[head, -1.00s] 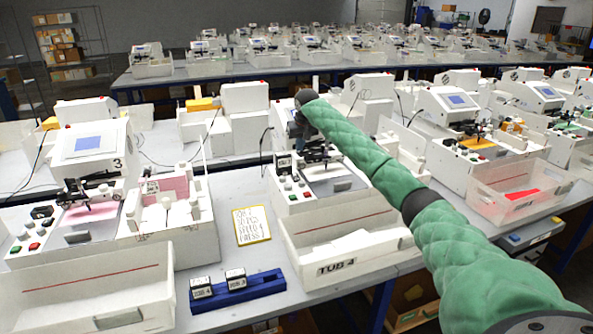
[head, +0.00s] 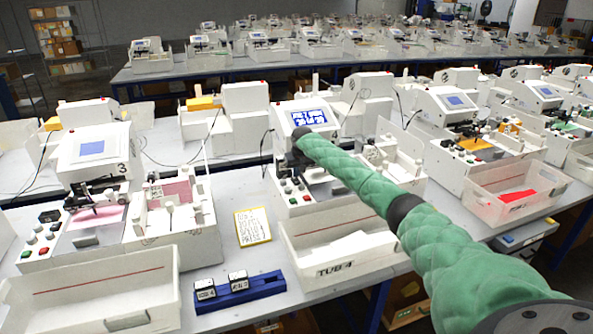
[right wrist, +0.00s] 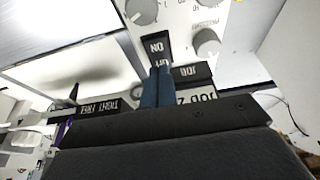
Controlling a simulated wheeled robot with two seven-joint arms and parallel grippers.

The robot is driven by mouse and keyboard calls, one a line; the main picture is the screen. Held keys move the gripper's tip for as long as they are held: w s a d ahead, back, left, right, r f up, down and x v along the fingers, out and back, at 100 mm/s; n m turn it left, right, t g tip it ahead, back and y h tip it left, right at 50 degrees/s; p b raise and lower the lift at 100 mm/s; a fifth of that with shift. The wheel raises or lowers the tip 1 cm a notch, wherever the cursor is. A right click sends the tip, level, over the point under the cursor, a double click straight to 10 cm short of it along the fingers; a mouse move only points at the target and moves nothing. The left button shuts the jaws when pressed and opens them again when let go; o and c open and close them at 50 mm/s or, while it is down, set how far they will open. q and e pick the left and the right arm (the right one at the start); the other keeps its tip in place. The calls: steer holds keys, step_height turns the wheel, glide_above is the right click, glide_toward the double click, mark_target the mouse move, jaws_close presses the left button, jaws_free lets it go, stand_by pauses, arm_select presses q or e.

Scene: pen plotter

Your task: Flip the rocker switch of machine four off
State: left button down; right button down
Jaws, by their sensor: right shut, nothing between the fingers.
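Machine four (head: 307,115) is the white machine at the centre with the lit blue screen, behind the tub (head: 335,255) marked TUB 4. In the right wrist view its black rocker switch (right wrist: 155,47) shows, with ON at the upper part and OFF near the fingertips. My right gripper (right wrist: 157,78) is shut and empty, its blue fingers together at the OFF end of the switch. I cannot tell whether they touch it or press it. In the head view my green right arm hides much of the machine's front. My left gripper is not in view.
Knobs (right wrist: 207,42) sit close beside the switch, and a label reading JOB (right wrist: 190,72) lies next to the fingers. Machine three (head: 92,150) stands to the left. A yellow-edged note (head: 252,227) and a blue rack (head: 238,291) lie on the table between the tubs.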

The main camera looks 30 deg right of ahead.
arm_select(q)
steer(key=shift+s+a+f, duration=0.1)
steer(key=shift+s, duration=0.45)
arm_select(e)
steer(key=shift+w+f, duration=0.1)
steer(key=shift+f, duration=0.35)
